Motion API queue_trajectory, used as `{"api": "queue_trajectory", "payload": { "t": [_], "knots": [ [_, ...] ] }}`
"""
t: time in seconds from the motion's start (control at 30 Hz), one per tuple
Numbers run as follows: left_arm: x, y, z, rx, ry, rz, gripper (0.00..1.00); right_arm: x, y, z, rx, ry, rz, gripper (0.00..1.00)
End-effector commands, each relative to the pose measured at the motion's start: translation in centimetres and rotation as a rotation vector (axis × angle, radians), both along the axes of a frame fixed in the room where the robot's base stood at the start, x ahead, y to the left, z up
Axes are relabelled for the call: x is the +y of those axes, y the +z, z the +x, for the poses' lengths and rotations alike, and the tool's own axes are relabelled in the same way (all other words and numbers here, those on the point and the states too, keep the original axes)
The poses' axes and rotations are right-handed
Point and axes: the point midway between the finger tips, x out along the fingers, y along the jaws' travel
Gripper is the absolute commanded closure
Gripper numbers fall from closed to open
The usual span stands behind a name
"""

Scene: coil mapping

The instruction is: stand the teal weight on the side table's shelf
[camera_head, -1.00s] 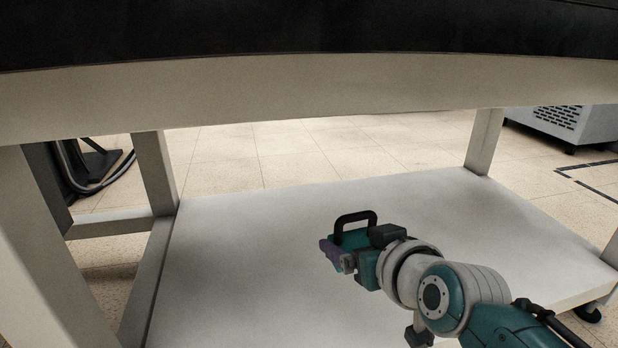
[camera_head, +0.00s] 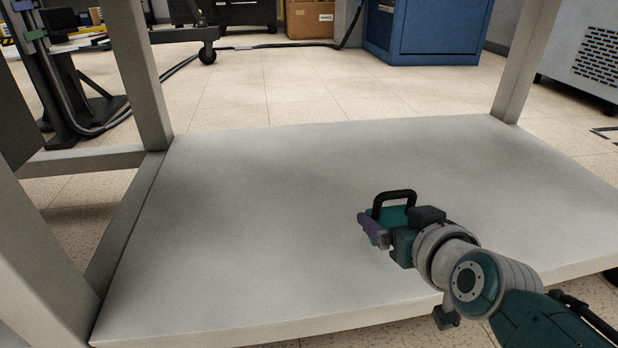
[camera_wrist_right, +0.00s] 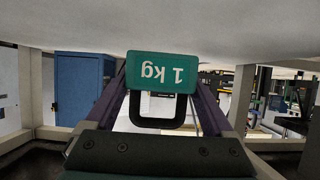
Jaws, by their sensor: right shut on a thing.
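The teal weight (camera_head: 377,213), a small block with a black handle, is over the side table's pale shelf (camera_head: 260,220). In the right wrist view the weight (camera_wrist_right: 163,72) shows its "1 kg" label upside down, as that view is inverted; the handle points up from the shelf, so it is upright. My right gripper (camera_head: 371,229) is shut on the weight, with purple fingers (camera_wrist_right: 163,90) on both sides. The weight's base is close to the shelf (camera_wrist_right: 160,25); I cannot tell whether it touches. My left gripper is not in view.
The shelf around the weight is bare. Table legs (camera_head: 145,80) (camera_head: 527,60) stand at the shelf's back corners. On the floor beyond are a blue cabinet (camera_head: 425,30), a cardboard box (camera_head: 310,20) and a grey vented unit (camera_head: 590,55).

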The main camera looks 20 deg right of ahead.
Motion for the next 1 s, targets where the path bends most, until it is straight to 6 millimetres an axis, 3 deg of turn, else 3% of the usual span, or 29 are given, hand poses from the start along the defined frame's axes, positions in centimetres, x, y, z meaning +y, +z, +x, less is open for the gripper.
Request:
{"api": "queue_trajectory", "payload": {
  "t": [0.03, 0.37, 0.63, 1.0],
  "knots": [
    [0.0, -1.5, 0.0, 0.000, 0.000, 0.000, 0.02, -0.1, -1.3, 0.2, -0.011, -0.002, -0.004, 1.00],
    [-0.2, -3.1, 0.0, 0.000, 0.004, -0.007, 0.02, -0.1, -3.1, 0.2, -0.011, -0.002, -0.004, 1.00],
    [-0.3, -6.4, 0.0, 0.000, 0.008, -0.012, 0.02, -0.1, -6.8, 0.2, -0.011, -0.002, -0.003, 1.00],
    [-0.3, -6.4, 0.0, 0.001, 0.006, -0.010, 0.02, -0.1, -6.8, 0.2, -0.011, -0.003, -0.004, 1.00]
  ]
}}
